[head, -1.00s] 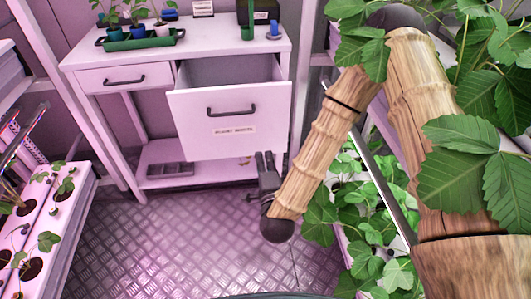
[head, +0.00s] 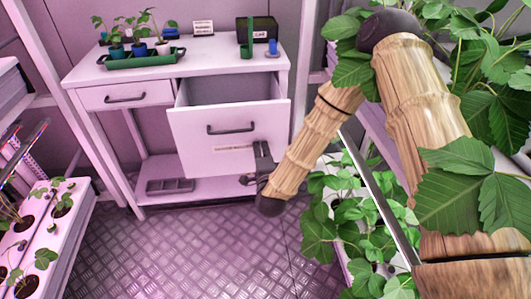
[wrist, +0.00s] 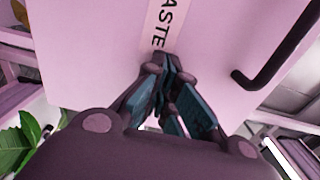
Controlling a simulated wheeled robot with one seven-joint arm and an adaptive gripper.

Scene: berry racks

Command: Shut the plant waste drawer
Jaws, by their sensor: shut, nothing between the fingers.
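The plant waste drawer (head: 225,165) is pulled out, at the right of the white bench. Its inside shows above the front. The front has a dark bar handle (head: 231,129) and a label (head: 232,148), on which "ASTE" is readable in the wrist view (wrist: 166,22). My gripper (head: 261,147) is at the lower right of the drawer front, below and right of the handle. In the wrist view my gripper (wrist: 166,64) is shut and empty, its fingertips at the front by the label's end. I cannot tell for sure whether they touch it.
A shut drawer (head: 125,96) is to the left. The bench top (head: 190,68) holds a green tray (head: 140,60) of seedlings and a black box (head: 262,28). Leafy plants (head: 340,215) crowd my arm on the right. A white planter (head: 55,235) stands at left. The floor between is clear.

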